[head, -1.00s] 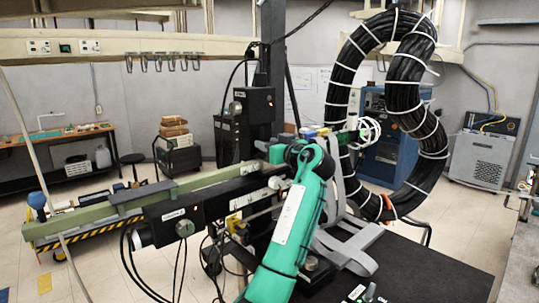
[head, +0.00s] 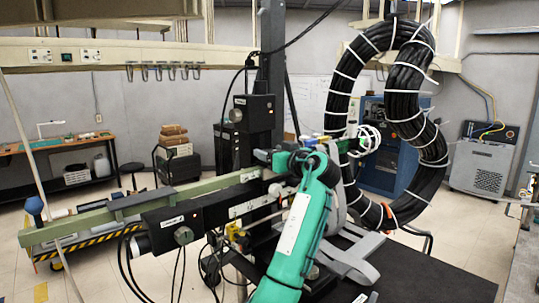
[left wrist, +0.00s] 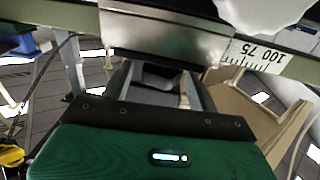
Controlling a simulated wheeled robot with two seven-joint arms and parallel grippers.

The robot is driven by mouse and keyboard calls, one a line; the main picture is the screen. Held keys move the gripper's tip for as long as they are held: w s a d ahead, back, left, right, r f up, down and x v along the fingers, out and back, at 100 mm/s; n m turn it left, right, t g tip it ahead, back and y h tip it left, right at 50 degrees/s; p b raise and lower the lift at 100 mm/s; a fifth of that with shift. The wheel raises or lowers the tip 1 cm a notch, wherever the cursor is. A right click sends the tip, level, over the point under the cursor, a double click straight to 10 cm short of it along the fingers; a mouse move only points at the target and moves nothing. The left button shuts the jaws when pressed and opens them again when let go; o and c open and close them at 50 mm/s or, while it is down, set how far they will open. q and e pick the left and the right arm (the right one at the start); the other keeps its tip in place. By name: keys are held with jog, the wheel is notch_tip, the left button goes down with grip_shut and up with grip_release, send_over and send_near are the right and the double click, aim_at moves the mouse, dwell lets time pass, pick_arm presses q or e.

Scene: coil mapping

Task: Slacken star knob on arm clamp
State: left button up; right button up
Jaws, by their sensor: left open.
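The green arm beam (head: 105,216) runs across the left of the head view. In the left wrist view its printed scale (left wrist: 255,54) shows beside a metal clamp block (left wrist: 165,50). A white lobed piece (left wrist: 262,12) is cut off at the top edge; I cannot tell whether it is the star knob. My left gripper (head: 267,157) is at the right end of the beam, its tips partly hidden by my teal forearm. In the left wrist view the gripper (left wrist: 157,78) is open, with nothing seen held, its fingers close to the block. My right gripper is not in view.
A black column (head: 271,65) stands behind the beam. A thick cable loop (head: 338,95) hangs to the right, close behind my arm. A dark tabletop (head: 430,270) lies at lower right. Loose black cables (head: 125,265) hang below the beam.

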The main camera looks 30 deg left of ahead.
pick_arm(q)
jog(key=b+v, duration=0.5)
jog(key=v, duration=0.7)
jog(key=shift+d+b, duration=0.4)
jog(key=shift+s+f, duration=0.1)
jog(key=shift+f, duration=0.05)
